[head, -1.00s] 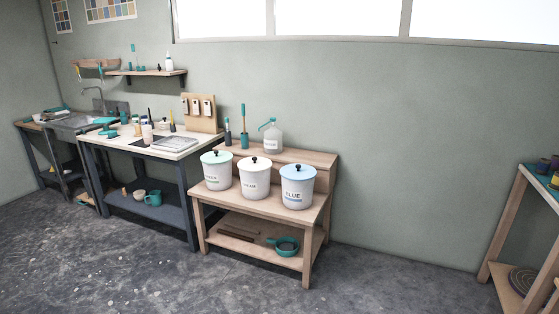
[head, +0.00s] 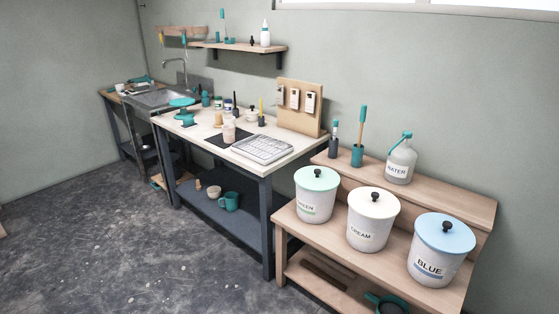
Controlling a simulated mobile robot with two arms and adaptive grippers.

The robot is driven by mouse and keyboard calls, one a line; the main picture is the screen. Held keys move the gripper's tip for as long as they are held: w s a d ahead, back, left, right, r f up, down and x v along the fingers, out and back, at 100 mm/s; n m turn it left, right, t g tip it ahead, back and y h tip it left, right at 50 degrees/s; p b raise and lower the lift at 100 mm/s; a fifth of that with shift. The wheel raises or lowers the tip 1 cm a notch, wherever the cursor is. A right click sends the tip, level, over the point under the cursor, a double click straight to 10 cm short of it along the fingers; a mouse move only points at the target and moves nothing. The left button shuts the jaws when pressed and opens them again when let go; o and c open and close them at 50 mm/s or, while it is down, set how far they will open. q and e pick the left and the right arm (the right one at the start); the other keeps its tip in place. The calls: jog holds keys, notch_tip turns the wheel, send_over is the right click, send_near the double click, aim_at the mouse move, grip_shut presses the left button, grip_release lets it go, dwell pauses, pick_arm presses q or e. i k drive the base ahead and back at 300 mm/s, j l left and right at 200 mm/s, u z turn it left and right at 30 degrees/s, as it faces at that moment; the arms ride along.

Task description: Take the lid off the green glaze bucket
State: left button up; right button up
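The green glaze bucket (head: 313,206) is white, with a label reading GREEN. It stands upright at the left end of the wooden bench. Its pale green lid (head: 316,180) is on and has a dark round knob (head: 318,173) on top. Neither of my grippers is in view.
The cream bucket (head: 369,228) and the blue bucket (head: 436,257) stand to its right on the wooden bench (head: 325,244). A water jug (head: 399,163) and a teal brush holder (head: 357,155) are on the raised shelf behind. The floor (head: 120,250) at left is clear.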

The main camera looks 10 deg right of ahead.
aim_at(314, 179)
jog(key=i+j+z, duration=0.2)
jog(key=i+z, duration=0.2)
jog(key=i+j+z, duration=0.45)
jog(key=i, duration=0.15)
jog(key=i+j+z, duration=0.4)
